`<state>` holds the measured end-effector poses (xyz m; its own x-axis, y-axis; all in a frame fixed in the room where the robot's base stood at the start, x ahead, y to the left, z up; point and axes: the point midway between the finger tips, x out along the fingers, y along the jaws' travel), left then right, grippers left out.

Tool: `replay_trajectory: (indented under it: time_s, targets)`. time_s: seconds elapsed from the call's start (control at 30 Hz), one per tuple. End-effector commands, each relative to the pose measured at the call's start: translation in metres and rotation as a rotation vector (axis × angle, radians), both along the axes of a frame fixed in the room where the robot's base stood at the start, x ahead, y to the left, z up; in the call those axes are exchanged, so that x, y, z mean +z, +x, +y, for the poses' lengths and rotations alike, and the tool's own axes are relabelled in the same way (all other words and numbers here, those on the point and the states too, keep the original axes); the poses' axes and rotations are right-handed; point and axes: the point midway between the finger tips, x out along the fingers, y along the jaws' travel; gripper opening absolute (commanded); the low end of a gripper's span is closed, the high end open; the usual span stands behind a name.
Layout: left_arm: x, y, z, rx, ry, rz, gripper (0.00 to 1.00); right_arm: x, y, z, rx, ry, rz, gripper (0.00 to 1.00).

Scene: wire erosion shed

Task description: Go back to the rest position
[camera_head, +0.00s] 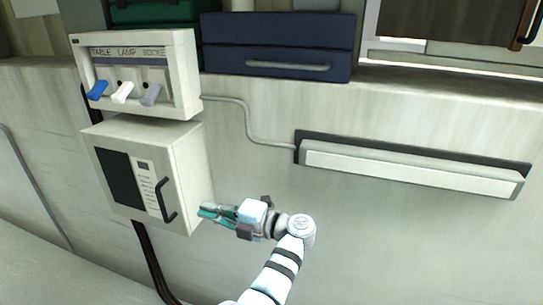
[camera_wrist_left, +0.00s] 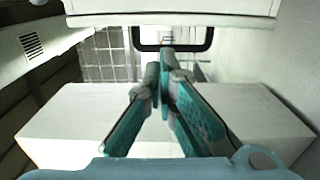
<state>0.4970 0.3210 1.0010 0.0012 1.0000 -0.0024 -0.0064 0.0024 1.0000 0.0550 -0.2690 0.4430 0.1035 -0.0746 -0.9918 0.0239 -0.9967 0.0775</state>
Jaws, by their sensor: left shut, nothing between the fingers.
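My left gripper (camera_head: 206,210) is in the head view, at the lower right side of a white box with a dark window and a black handle (camera_head: 167,200). Its green fingers point left. In the left wrist view the fingertips (camera_wrist_left: 165,72) are together with nothing between them. A black bar handle (camera_wrist_left: 210,40) shows just beyond them; I cannot tell whether they touch it. My right gripper is not in view.
A switch panel (camera_head: 140,62) labelled TABLE, LAMP, BOOKE has blue, white and grey levers. A white lamp bar (camera_head: 410,170) is on the wall at right. A dark blue case (camera_head: 280,45) sits on the ledge above. The wall below the lamp bar is clear.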

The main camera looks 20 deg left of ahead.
Motion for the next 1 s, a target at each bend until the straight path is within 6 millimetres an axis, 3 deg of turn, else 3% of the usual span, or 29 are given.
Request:
replay_trajectory:
  time_s: [0.17,0.27,0.37,0.47,0.5,0.57,0.6,0.7,0.83,1.0]
  targets:
    - [0.005,0.014,0.007,-0.108,0.075,-0.014,0.0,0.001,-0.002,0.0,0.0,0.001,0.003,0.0]
    - [0.019,0.04,0.01,-0.366,0.265,-0.01,0.0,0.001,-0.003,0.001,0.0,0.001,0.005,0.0]
    - [0.029,0.062,-0.027,-0.761,0.55,0.111,0.0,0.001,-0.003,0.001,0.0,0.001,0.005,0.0]
    - [-0.008,0.054,-0.098,-1.191,0.802,0.408,0.0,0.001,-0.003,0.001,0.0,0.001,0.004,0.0]
    - [-0.039,0.038,-0.123,-1.352,0.869,0.573,0.0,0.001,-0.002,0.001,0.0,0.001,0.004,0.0]
    - [-0.089,0.004,-0.147,-1.55,0.921,0.828,0.0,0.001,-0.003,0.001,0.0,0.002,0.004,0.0]
    - [-0.117,-0.02,-0.153,-1.645,0.928,0.981,0.0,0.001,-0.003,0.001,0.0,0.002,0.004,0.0]
    - [-0.17,-0.079,-0.15,-1.804,0.887,1.302,0.0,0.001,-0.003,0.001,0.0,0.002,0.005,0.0]
    - [-0.209,-0.146,-0.133,-1.913,0.785,1.615,0.0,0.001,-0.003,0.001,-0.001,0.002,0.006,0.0]
    - [-0.231,-0.224,-0.104,-1.975,0.615,1.937,0.0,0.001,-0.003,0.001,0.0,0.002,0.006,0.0]
